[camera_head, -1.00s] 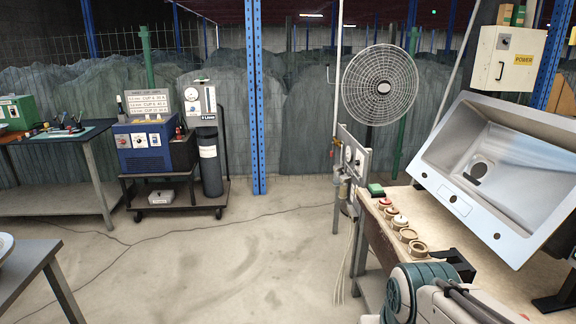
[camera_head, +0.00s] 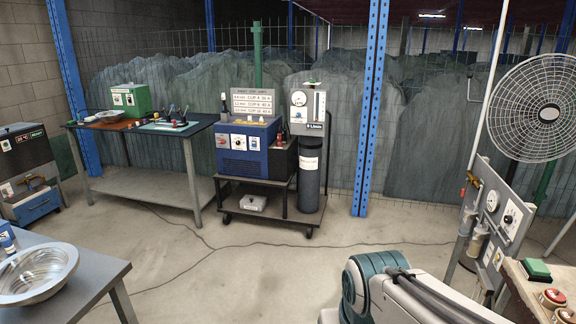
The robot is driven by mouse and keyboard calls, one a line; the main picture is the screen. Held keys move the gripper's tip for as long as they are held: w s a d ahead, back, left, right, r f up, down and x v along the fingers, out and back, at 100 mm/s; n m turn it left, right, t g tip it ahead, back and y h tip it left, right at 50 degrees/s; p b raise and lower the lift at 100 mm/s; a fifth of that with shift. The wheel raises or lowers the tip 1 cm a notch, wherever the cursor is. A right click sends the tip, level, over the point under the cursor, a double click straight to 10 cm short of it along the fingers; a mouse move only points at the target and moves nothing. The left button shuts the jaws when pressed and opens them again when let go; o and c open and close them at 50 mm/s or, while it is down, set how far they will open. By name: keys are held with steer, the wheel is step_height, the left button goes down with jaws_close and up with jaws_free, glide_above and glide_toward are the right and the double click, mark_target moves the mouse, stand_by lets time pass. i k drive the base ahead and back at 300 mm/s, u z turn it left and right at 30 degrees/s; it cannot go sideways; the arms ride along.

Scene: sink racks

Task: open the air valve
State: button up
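A grey panel (camera_head: 502,215) with round gauges and a black knob stands at the right, beside the workbench. Cylindrical canisters (camera_head: 475,242) hang at its left side, and a small red and brass fitting (camera_head: 471,180) sits at its upper left edge. It looks like an air unit, but I cannot tell which part is the air valve or whether it is open. Part of my arm, white and dark green, shows at the bottom right. My gripper is not in view.
A cart (camera_head: 268,212) holds a blue machine (camera_head: 247,148) and a grey cylinder (camera_head: 308,172). A table (camera_head: 150,188) stands behind left, a metal bowl (camera_head: 38,276) front left. A workbench (camera_head: 520,288) with red buttons fills the right corner.

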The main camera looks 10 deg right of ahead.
mark_target(463, 190)
steer(key=z, duration=0.3)
steer(key=i, duration=1.55)
steer(key=z, duration=1.15)
steer(key=i, duration=0.55)
steer(key=z, duration=0.3)
